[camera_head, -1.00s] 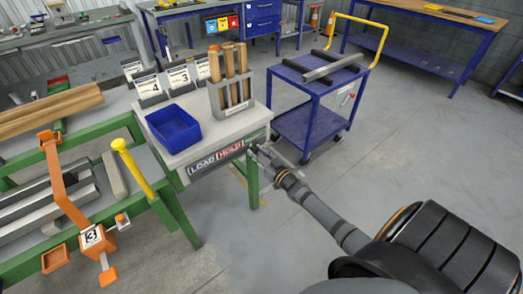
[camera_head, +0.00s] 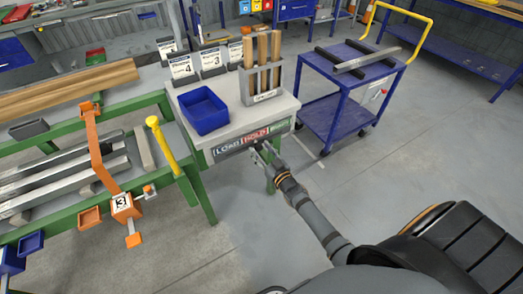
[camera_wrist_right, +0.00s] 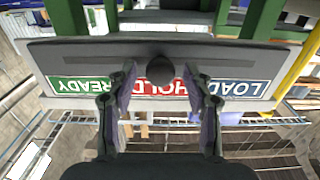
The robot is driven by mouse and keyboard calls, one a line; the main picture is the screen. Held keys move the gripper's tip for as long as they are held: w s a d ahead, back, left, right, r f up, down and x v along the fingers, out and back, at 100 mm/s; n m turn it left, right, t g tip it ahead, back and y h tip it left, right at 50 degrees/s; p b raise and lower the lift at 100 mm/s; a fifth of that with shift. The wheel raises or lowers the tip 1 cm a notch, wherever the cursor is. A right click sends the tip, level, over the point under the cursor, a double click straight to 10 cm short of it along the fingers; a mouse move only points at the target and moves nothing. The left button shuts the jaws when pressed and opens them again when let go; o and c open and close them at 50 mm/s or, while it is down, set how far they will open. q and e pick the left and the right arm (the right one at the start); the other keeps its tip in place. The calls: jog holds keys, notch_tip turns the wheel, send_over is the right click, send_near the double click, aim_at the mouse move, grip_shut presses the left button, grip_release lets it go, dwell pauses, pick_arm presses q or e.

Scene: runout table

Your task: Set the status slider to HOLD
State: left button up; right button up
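The status panel (camera_head: 250,139) is on the front edge of the grey table end. In the right wrist view the panel (camera_wrist_right: 62,61) appears upside down, with green READY at left, red HOLD in the middle and blue LOAD at right. A dark round slider knob (camera_wrist_right: 161,70) sits mid-slot, by the HOLD field. My right gripper (camera_wrist_right: 160,76) is open, one finger on each side of the knob, with visible gaps. In the head view my right gripper (camera_head: 262,156) is just in front of the panel and covers part of it. My left gripper is out of view.
A blue bin (camera_head: 203,110) and a grey holder with wooden pieces (camera_head: 263,84) stand on the table end above the panel. A blue cart (camera_head: 345,88) with metal bars stands to the right. An orange stop arm (camera_head: 97,150) is at left. Floor in front is clear.

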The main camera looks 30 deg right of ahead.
jog(key=shift+s, duration=0.2)
jog(key=s+d, duration=0.1)
jog(key=s, duration=1)
jog(key=shift+s, duration=0.3)
jog(key=s+d+f+g+h+p, duration=0.15)
jog(key=s+f+g, duration=0.35)
jog(key=f, duration=0.7)
jog(key=s+d+f+g+p, duration=0.25)
jog(key=s+f, duration=0.35)
jog(key=f, duration=0.5)
jog(key=s+a+f+g+p, duration=0.1)
jog(key=s+f+g, duration=0.3)
jog(key=s, duration=0.8)
jog(key=s+a+f+g+p, duration=0.1)
jog(key=s+f+g, duration=0.4)
jog(key=s, duration=0.8)
notch_tip(320, 180, down, 4)
jog(key=shift+a+r, duration=0.2)
jog(key=shift+a, duration=0.45)
